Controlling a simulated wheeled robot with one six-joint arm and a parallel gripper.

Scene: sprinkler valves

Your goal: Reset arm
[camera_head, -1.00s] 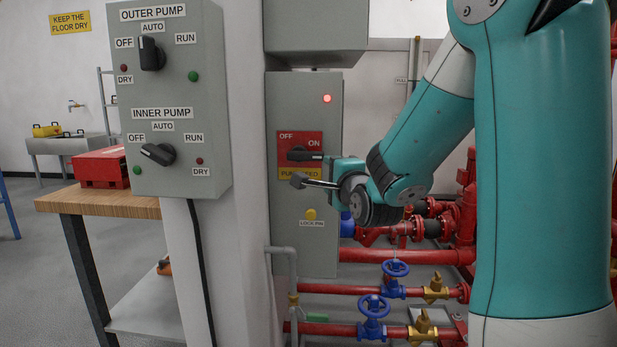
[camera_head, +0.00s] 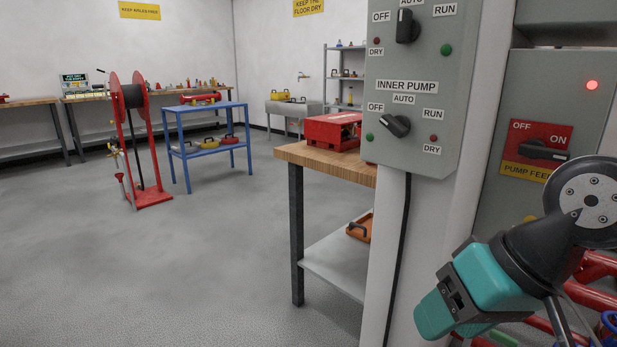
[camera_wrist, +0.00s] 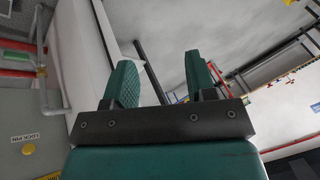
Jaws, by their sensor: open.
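My gripper (camera_wrist: 163,78) is open and empty in the wrist view, its two green fingers spread apart. In the head view, my teal and black wrist is at lower right, in front of the pump feed panel (camera_head: 489,190) and clear of its black switch handle (camera_head: 543,152). The handle lies roughly horizontal on a red plate marked OFF and ON. A red lamp (camera_head: 591,85) glows above it. Much of my arm is out of frame.
The pump control box (camera_head: 417,145) on a white pillar stands close left of my wrist. A wooden-topped bench (camera_head: 310,156) with a red case (camera_head: 331,131) stands beside it. Red pipes (camera_head: 598,265) lie at lower right. The grey floor (camera_head: 170,270) at left is open.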

